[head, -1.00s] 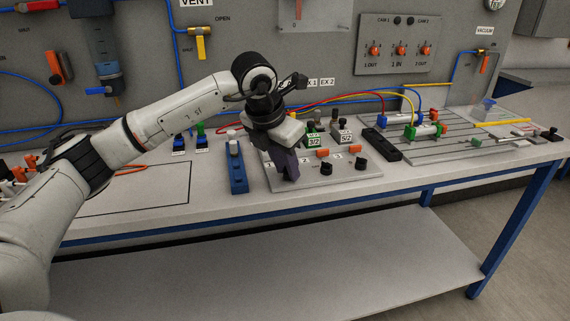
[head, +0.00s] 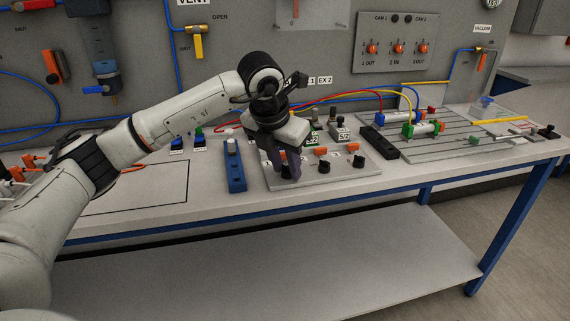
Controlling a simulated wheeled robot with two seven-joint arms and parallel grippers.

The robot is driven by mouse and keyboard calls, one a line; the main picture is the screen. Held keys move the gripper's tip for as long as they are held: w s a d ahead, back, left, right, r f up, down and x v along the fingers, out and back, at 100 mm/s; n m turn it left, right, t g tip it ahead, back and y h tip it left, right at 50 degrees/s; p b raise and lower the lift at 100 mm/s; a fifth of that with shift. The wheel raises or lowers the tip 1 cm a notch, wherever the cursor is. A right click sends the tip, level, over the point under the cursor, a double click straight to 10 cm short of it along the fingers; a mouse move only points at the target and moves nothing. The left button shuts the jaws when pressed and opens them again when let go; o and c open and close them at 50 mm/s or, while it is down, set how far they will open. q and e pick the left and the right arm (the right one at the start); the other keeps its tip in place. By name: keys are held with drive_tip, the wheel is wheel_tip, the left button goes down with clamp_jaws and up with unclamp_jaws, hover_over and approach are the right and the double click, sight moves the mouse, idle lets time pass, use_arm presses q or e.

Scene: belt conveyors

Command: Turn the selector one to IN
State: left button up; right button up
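A grey plate (head: 338,178) on the bench carries black knobs and orange tabs. Its middle knob (head: 324,167) and right knob (head: 358,161) show clearly. My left gripper (head: 285,174) points down over the left end of this plate, its dark fingers at the place of the left knob, which they mostly hide. I cannot tell whether they touch or grip it, or how wide they are. On the wall, a panel (head: 397,62) has orange-red knobs; small labels below seem to read 1 OUT (head: 368,64), 2 IN and 3 OUT. My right gripper is not in view.
A blue block with a white top (head: 234,165) stands just left of the plate. Valve blocks and hoses lie behind it. A black bar (head: 380,145) and a slotted board (head: 450,135) with cylinders lie to the right. The bench front edge is clear.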

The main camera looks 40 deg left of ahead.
use_arm(q)
drive_tip(key=v, duration=1)
drive_tip(key=shift+r, duration=0.15)
idle(0.4)
